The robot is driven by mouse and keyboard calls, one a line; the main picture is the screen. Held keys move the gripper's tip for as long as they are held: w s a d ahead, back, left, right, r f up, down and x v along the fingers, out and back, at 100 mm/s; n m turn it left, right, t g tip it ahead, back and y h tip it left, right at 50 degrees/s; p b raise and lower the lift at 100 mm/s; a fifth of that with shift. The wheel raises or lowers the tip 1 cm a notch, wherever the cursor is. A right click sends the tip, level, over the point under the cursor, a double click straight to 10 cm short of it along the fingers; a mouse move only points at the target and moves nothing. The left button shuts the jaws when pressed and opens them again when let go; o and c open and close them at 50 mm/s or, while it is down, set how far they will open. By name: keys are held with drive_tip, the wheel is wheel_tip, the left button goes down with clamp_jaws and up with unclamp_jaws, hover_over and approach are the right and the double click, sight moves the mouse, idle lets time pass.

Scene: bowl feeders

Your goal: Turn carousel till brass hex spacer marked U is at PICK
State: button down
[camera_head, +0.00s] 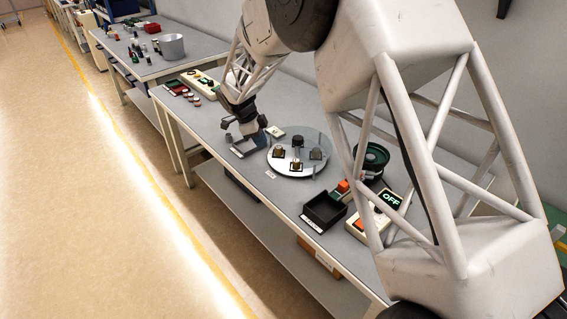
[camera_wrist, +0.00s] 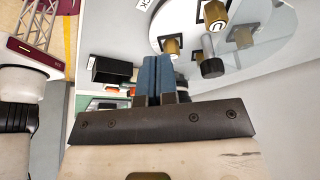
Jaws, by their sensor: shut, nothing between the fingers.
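The carousel, a pale round disc (camera_head: 288,172), lies on the bench and fills the upper right of the wrist view (camera_wrist: 275,45). It carries brass spacers on dark square pads. One brass spacer (camera_wrist: 215,14) shows a letter that looks like U; another (camera_wrist: 172,46) is nearer my fingers, its marking unreadable. A third (camera_wrist: 243,37) sits to the right. A black knob (camera_wrist: 210,67) stands up from the disc. A white label (camera_wrist: 146,3), partly cut off, lies beside the disc; it may read PICK. My gripper (camera_wrist: 157,62), with blue fingers, is shut and empty, beside the disc.
A black bin (camera_head: 324,211) and a control box with a lit OFF display (camera_head: 391,199) stand right of the carousel. A dark green round bowl (camera_head: 374,156) is behind them. Slim posts (camera_head: 268,140) stand around the disc's edge.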

sight(296, 171)
drive_tip(key=shift+f, duration=0.2)
drive_tip(key=x, duration=0.9)
drive_tip(key=shift+d+f, duration=0.1)
drive_tip(key=shift+f, duration=0.05)
drive_tip(key=shift+d+f, duration=0.15)
drive_tip(key=shift+d, duration=0.9)
drive_tip(key=shift+s+d, duration=0.1)
drive_tip(key=shift+d, duration=0.9)
drive_tip(key=shift+s+d+n+t, duration=0.25)
drive_tip(key=shift+d+n, duration=0.35)
drive_tip(key=shift+n, duration=0.15)
drive_tip(key=shift+s+d+n+t, duration=0.25)
drive_tip(key=shift+d+n, duration=0.3)
drive_tip(key=shift+n, duration=0.2)
drive_tip(key=shift+s+d, duration=0.15)
drive_tip(key=shift+d, duration=0.5)
drive_tip(key=shift+a, duration=0.1)
